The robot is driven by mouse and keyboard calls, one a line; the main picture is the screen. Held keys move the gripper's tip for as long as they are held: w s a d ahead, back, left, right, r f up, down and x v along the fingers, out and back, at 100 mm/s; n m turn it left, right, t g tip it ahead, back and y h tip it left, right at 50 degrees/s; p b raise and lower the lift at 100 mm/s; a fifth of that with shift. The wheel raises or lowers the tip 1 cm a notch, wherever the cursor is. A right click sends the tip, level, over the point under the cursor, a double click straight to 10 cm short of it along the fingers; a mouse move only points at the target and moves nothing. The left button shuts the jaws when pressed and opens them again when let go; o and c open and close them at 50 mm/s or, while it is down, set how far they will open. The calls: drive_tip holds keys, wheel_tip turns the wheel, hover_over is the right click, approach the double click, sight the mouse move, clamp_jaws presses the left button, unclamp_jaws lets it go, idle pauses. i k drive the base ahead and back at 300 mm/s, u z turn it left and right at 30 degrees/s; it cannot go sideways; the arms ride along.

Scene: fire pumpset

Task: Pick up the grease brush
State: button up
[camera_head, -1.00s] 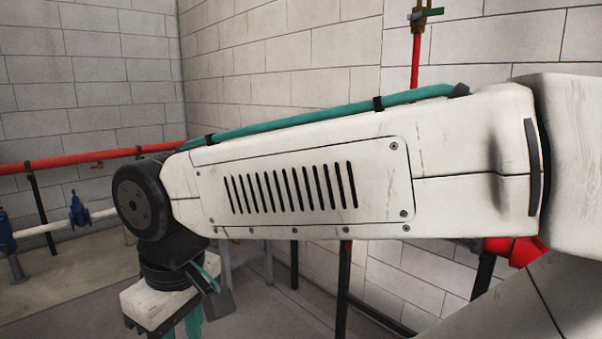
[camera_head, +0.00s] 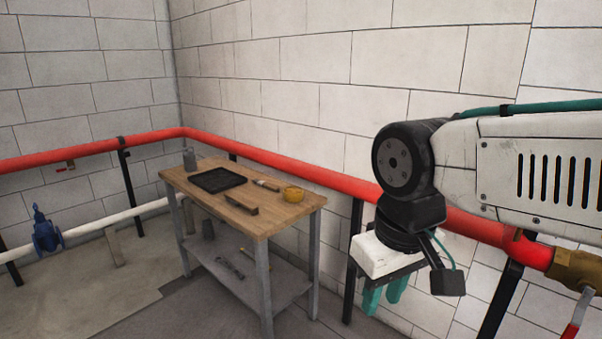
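The grease brush (camera_head: 266,185) appears to be the small item with a pale end lying on the wooden table top (camera_head: 215,208), between a black tray and a yellow round container. It is small in the head view, so its details are hard to make out. My gripper (camera_head: 384,298) hangs down to the right of the table, well apart from the brush. Its two green fingers show side by side below the white wrist block, with a narrow gap between them and nothing seen in them.
The table also holds a black tray (camera_head: 218,181), a yellow container (camera_head: 293,194), a brown block-like item (camera_head: 241,203) and a grey can (camera_head: 190,159). Items lie on its lower shelf (camera_head: 250,282). A red pipe (camera_head: 290,163) runs along the walls behind. A blue valve (camera_head: 45,235) stands left.

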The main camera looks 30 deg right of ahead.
sight(276, 189)
drive_tip(key=z, duration=0.15)
drive_tip(key=i, duration=0.5)
drive_tip(key=z, duration=0.1)
